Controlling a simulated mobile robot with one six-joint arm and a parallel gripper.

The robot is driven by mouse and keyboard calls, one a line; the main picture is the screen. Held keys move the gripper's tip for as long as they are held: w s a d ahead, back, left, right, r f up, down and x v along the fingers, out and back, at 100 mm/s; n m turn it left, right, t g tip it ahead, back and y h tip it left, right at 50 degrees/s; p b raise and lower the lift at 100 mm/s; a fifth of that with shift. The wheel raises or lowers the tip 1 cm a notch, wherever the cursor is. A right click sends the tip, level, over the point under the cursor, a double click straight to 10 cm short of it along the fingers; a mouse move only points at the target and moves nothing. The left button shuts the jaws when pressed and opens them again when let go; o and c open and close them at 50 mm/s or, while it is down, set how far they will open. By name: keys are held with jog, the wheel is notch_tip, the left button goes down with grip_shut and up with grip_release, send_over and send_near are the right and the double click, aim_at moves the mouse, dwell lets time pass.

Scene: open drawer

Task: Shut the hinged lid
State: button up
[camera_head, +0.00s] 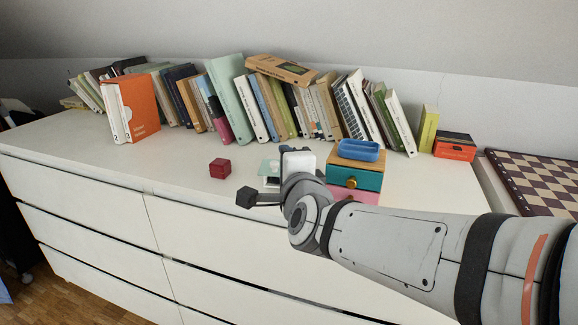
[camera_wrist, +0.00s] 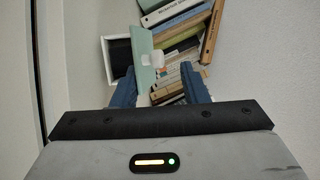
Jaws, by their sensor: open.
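A small white open-topped box (camera_wrist: 112,54) shows at the upper left of the wrist view, with a dark inside. Its mint-green lid (camera_wrist: 143,52) stands open on the right side of the box. A small white and orange piece (camera_wrist: 157,60) shows against the lid's right face. My gripper (camera_wrist: 158,67) is open and empty, its two blue fingers pointing towards the lid area, the left one overlapping the lid's lower part in the picture. I cannot tell whether it touches. In the head view, the mint lid (camera_head: 267,168) is partly hidden behind my wrist.
A row of books (camera_head: 240,98) lines the back.

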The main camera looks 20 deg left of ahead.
jog(key=shift+s, duration=0.1)
jog(key=w+d+r+p, duration=0.1)
jog(key=w+d+r, duration=0.1)
jog(key=r, duration=0.6)
jog(key=shift+w+d, duration=0.2)
jog(key=shift+d, duration=0.45)
dwell(0.7)
